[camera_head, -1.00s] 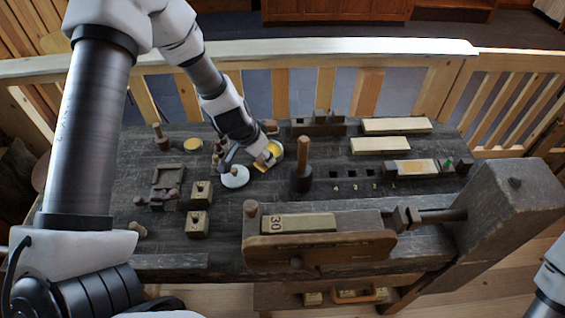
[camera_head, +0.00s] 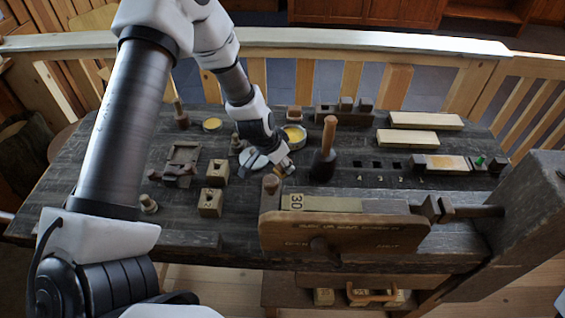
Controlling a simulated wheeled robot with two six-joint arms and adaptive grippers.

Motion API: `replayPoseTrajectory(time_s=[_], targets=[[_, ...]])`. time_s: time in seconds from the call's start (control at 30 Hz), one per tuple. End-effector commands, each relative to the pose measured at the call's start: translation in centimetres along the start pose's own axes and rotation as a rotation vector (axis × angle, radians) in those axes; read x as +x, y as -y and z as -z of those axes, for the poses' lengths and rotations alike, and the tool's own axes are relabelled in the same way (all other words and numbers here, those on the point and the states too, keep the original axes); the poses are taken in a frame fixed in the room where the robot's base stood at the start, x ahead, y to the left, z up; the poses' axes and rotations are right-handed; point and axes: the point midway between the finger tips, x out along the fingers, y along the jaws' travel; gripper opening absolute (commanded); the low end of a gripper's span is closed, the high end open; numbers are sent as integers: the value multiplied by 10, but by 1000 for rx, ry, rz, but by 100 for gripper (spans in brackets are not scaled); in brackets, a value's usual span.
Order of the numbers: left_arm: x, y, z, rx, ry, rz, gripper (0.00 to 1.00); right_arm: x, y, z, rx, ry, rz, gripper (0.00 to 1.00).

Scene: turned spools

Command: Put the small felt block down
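My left gripper (camera_head: 284,169) is low over the middle of the dark workbench (camera_head: 110,185), just in front of an open tin with yellow contents (camera_head: 293,134). A small tan piece, which looks like the felt block (camera_head: 279,170), shows between its fingertips. The fingers look shut on it. The fingers and arm hide part of the block, and I cannot tell whether it touches the bench top. My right gripper is not in view.
A dark mallet with a wooden handle (camera_head: 329,136) stands close to the right of the gripper. A wooden vise (camera_head: 345,232) lies in front. Two holed blocks (camera_head: 211,202) stand to the left. Pale boards (camera_head: 425,121) lie at the back right.

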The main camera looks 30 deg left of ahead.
Motion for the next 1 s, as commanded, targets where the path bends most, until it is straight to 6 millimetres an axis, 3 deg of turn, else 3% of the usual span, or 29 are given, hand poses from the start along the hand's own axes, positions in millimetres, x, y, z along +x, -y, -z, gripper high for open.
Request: replayPoseTrajectory(time_s=[0.03,0.07,0.43,0.57,0.8,1.0], targets=[[0,0,0,0,0,0,52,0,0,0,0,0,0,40],[0,0,0,0,0,0,59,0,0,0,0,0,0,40],[-7,0,3,-1,-1,1,59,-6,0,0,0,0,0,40],[-33,0,5,-4,0,-1,59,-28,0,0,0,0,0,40],[-98,0,7,-4,-2,-1,59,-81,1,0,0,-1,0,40],[-124,0,4,-2,-1,0,59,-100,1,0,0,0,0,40]])
